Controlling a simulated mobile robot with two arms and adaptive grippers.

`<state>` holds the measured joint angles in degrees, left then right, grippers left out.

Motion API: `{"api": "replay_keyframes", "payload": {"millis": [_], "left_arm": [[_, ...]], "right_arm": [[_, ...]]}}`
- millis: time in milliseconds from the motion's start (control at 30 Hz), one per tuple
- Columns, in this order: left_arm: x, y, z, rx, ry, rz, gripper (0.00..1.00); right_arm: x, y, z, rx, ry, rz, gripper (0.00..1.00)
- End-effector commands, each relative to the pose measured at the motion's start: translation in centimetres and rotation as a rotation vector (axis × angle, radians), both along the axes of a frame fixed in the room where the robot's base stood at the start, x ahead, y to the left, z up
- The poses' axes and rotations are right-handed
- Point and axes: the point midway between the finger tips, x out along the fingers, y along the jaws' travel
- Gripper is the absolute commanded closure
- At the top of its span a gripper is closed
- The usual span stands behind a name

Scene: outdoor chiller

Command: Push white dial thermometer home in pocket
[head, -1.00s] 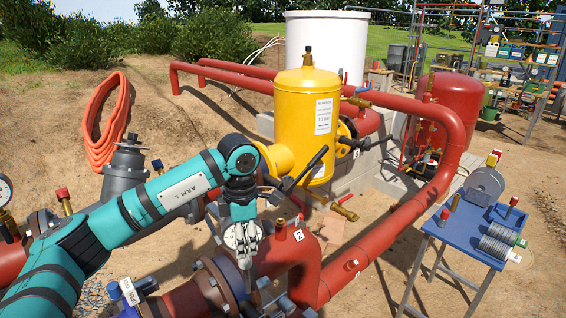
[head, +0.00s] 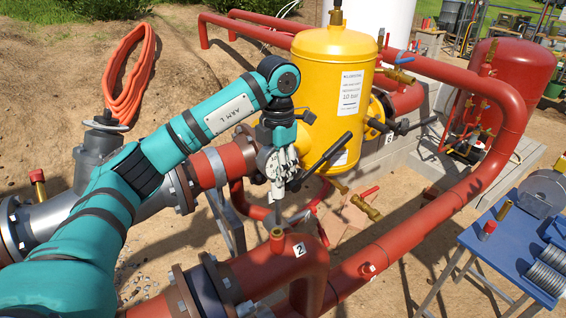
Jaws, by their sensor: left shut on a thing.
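My left gripper (head: 281,184) points down and is shut on the white dial thermometer (head: 270,163). The dial is largely hidden by the grey fingers and edge-on, so its face cannot be read. A thin stem shows below the fingers, pointing down, roughly upright. A brass pocket (head: 277,236) stands up from the red pipe (head: 258,264) near the tag marked 2. The stem's lower end appears just above the pocket mouth; whether it has entered cannot be told. My right gripper is not in view.
A yellow vessel (head: 334,95) with a black lever handle (head: 333,153) stands close behind the gripper. A brass valve with a red handle (head: 366,202) is to the right. A blue table (head: 500,240) with fittings stands at the right.

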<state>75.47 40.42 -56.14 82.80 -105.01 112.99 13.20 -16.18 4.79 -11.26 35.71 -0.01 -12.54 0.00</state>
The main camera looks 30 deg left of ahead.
Motion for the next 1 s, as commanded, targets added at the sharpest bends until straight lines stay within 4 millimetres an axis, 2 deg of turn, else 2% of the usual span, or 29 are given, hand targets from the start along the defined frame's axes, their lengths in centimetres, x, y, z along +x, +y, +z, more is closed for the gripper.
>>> {"api": "replay_keyframes", "payload": {"millis": [33, 100, 233, 367, 533, 667, 800, 1000], "left_arm": [[0.0, 0.0, 0.1, 0.0, -0.001, 0.0, 1.0], [0.0, 0.0, 0.0, 0.0, -0.001, 0.0, 1.0], [0.0, 0.0, 0.1, 0.005, -0.002, -0.005, 1.0], [0.0, 0.0, -0.8, 0.006, 0.0, -0.005, 1.0], [0.0, 0.0, -2.6, 0.006, 0.0, -0.005, 1.0], [0.0, 0.0, -4.3, 0.005, -0.001, -0.005, 1.0], [0.0, 0.0, -5.5, 0.006, -0.001, -0.005, 1.0], [0.0, 0.0, -5.8, 0.006, -0.001, -0.005, 1.0]], "right_arm": [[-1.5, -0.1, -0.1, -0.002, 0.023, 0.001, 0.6], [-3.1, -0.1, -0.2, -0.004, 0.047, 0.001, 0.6], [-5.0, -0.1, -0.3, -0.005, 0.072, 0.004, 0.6], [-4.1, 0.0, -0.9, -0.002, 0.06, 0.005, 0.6], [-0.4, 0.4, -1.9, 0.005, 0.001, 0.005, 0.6], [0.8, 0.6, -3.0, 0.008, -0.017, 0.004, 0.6], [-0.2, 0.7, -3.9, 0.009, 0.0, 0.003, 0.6], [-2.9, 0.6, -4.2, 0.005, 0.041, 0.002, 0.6]]}}
